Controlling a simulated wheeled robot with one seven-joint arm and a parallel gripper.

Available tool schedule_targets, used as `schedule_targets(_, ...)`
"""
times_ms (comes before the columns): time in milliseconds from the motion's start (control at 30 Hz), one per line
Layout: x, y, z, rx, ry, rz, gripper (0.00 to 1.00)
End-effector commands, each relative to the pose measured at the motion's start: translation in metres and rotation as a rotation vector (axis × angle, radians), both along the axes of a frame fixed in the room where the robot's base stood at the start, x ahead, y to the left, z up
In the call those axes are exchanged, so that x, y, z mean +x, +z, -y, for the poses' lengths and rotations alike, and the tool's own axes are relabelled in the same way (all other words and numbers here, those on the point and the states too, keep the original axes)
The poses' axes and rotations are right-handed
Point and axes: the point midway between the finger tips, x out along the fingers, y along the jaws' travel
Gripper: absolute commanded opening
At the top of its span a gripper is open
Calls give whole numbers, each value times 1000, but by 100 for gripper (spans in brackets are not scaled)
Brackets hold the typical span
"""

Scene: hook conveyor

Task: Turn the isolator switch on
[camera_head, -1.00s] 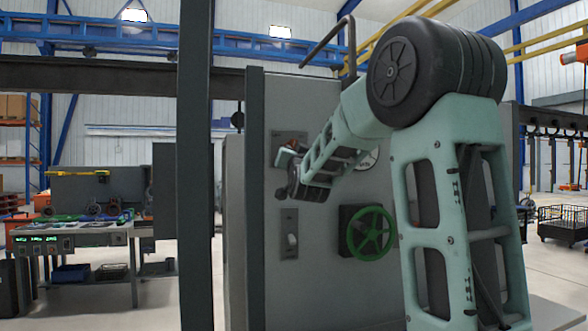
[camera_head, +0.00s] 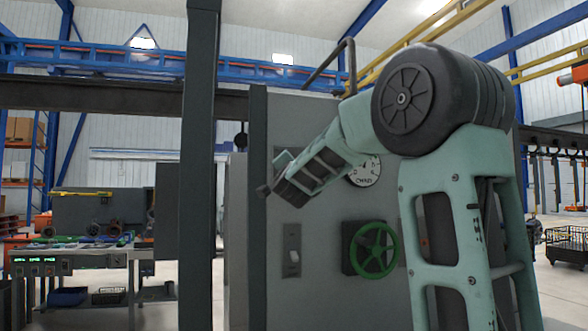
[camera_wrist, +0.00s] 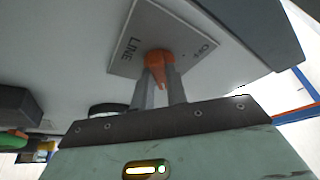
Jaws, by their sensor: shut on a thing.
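The isolator switch is an orange knob (camera_wrist: 159,60) on a grey plate (camera_wrist: 192,60) lettered LINE and OFF in the wrist view. My gripper (camera_wrist: 161,86) is shut on the knob, with one grey finger on each side of it. Which mark the knob points to I cannot tell. In the head view my arm reaches the upper left of the grey cabinet (camera_head: 315,230); the knob is hidden there behind my gripper, and only part of the plate shows.
A round dial (camera_head: 367,172) sits right of the switch, partly behind my arm. Below are a rocker switch (camera_head: 292,257) and a green handwheel (camera_head: 373,250). A dark post (camera_head: 199,160) stands left of the cabinet. A workbench (camera_head: 90,255) is farther left.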

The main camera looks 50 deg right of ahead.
Motion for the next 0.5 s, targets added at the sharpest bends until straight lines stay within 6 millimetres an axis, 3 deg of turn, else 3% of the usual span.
schedule_targets(300, 0, -1, 0, 4, 1, 0, 0)
schedule_targets(333, 0, -1, 0, 4, 1, 0, 20)
schedule_targets(400, 0, -1, 0, 4, 1, 0, 36)
schedule_targets(500, 0, -1, 0, 2, 1, 0, 36)
